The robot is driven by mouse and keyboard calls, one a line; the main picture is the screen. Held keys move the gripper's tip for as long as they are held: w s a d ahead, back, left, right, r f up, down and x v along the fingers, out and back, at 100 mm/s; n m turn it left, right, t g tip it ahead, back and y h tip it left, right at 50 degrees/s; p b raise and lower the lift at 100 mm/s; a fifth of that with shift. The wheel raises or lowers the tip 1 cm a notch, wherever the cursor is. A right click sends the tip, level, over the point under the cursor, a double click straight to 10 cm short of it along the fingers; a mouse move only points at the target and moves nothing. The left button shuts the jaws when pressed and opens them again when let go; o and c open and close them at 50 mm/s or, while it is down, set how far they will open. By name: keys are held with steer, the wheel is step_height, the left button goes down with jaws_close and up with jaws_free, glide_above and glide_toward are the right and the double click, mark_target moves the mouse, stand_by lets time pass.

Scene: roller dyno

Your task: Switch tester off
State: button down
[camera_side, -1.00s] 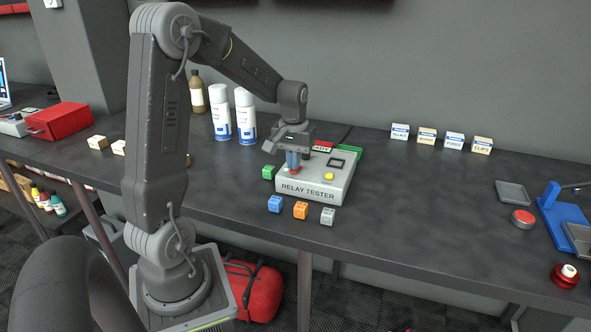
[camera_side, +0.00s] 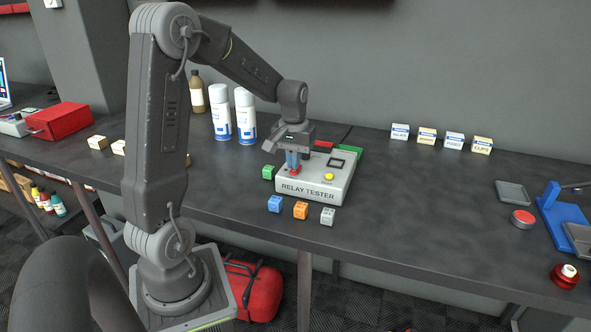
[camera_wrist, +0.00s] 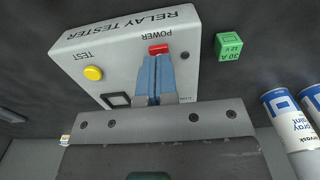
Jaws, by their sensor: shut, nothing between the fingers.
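The relay tester (camera_side: 312,190) is a light grey box on the dark bench. Its red POWER switch (camera_wrist: 158,49) is at the fingertips in the wrist view. A yellow TEST button (camera_wrist: 93,73) and a dark display (camera_wrist: 116,99) are on the same top face; the button also shows in the side view (camera_side: 328,177). A small dark round indicator (camera_wrist: 184,55) sits beside the switch. My gripper (camera_wrist: 154,60) is shut and empty, with its blue fingers pointing down at the switch. It also shows in the side view (camera_side: 293,170). I cannot tell whether the tips touch the switch.
A green relay cube (camera_wrist: 228,46) stands close beside the tester. Blue (camera_side: 275,204), orange (camera_side: 301,210) and grey (camera_side: 327,216) cubes stand in front. Two white spray cans (camera_side: 219,113) are behind left. Green (camera_side: 349,152) and red (camera_side: 324,146) pieces lie behind the tester.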

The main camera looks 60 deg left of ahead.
steer(key=shift+r, duration=2.95)
steer(key=shift+d+r, duration=0.15)
steer(key=shift+d, duration=0.1)
steer(key=s+d+r+m+t, duration=0.2)
steer(key=s+d+m, duration=0.2)
steer(key=d, duration=0.7)
steer(key=s+d+r+m+t, duration=0.2)
steer(key=s+d+m, duration=0.3)
steer(key=s+d, duration=0.3)
steer(key=d+t, duration=0.1)
steer(key=d, duration=0.2)
steer(key=shift+s+d+t, duration=0.2)
steer(key=shift+s+t, duration=0.05)
steer(key=shift+t, duration=0.05)
steer(key=shift+r, duration=0.1)
